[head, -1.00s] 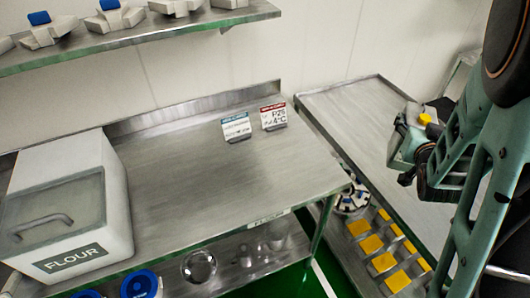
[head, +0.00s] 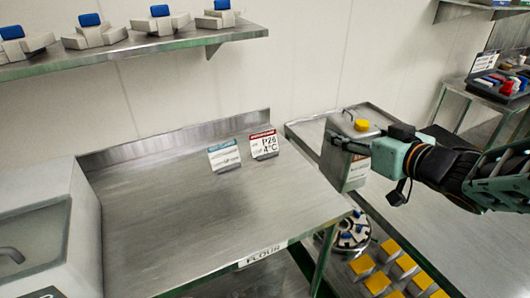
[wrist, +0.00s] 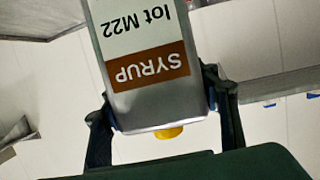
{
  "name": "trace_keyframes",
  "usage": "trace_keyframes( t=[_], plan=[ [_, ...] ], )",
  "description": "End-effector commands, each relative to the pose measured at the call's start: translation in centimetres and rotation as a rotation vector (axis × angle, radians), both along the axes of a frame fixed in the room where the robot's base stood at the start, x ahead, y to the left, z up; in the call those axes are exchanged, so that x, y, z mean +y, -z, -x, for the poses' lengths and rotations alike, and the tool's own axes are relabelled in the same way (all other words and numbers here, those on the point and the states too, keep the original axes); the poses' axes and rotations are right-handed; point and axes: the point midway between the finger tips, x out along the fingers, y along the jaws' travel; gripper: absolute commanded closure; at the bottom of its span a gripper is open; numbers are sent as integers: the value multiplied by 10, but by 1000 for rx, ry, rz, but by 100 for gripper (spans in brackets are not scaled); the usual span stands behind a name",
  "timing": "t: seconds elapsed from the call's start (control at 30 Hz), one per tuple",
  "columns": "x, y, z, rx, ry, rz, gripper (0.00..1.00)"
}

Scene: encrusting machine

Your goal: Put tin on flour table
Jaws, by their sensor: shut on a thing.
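A grey metal tin (head: 346,158) with a yellow cap is held in my gripper (head: 352,145), right of the flour table's right edge. In the wrist view the tin (wrist: 150,100) shows a brown SYRUP label and "lot M22", upside down in that picture, with a gripper finger on each side.
A white flour bin (head: 40,240) stands at the table's left. Two sign cards, blue (head: 224,156) and red (head: 264,145), stand near the back. A shelf (head: 120,45) with several blue-topped parts hangs above. Yellow-topped blocks (head: 390,252) sit low at right. The table's middle is clear.

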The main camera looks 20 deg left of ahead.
Motion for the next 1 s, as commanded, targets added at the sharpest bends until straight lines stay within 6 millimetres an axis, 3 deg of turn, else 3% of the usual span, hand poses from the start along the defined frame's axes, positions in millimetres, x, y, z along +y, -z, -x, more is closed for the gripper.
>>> trace_keyframes(
  t=[0.2,0.37,0.8,1.0],
  plan=[
    [9,3,17,-8,-75,-6,100],
    [23,9,19,-7,-95,-6,100],
    [106,52,-1,-5,-96,-7,100],
    [129,81,-7,-6,-94,-7,100]
  ],
)
